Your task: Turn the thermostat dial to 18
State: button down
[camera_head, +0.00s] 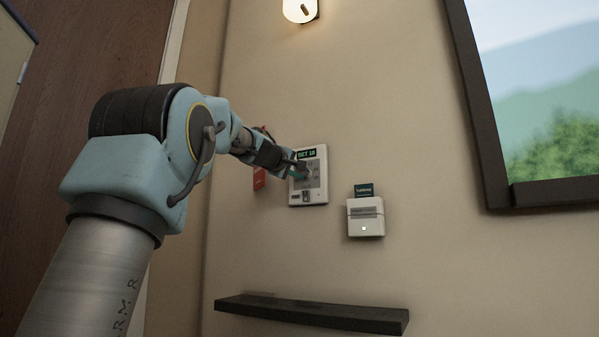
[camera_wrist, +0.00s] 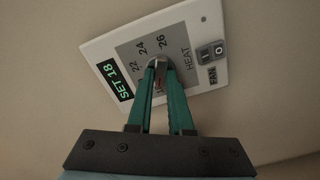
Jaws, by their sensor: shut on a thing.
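The thermostat (camera_head: 321,190) is a white panel on the wall, with a dark display reading "SET 18" (camera_wrist: 115,80). In the wrist view its grey dial face shows the numbers 22, 24 and 26 and the word HEAT. The dial (camera_wrist: 158,63) is a small knob at the middle of the panel, mostly hidden by the fingers. My gripper (camera_wrist: 159,72) has green fingers shut on the dial, and in the head view my gripper (camera_head: 298,171) reaches the panel from the left. The dial's pointer cannot be made out.
A rocker switch marked FAN (camera_wrist: 211,52) is on the thermostat panel. A white card holder (camera_head: 366,218) with a dark green card (camera_head: 363,190) is to the right. A red tag (camera_head: 259,178) hangs behind my wrist. A dark shelf (camera_head: 310,313) is below; a window frame (camera_head: 478,120) is at right.

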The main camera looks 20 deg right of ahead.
jog(key=shift+n, duration=0.3)
jog(key=c, duration=0.8)
grip_release()
jog(key=shift+a, duration=0.1)
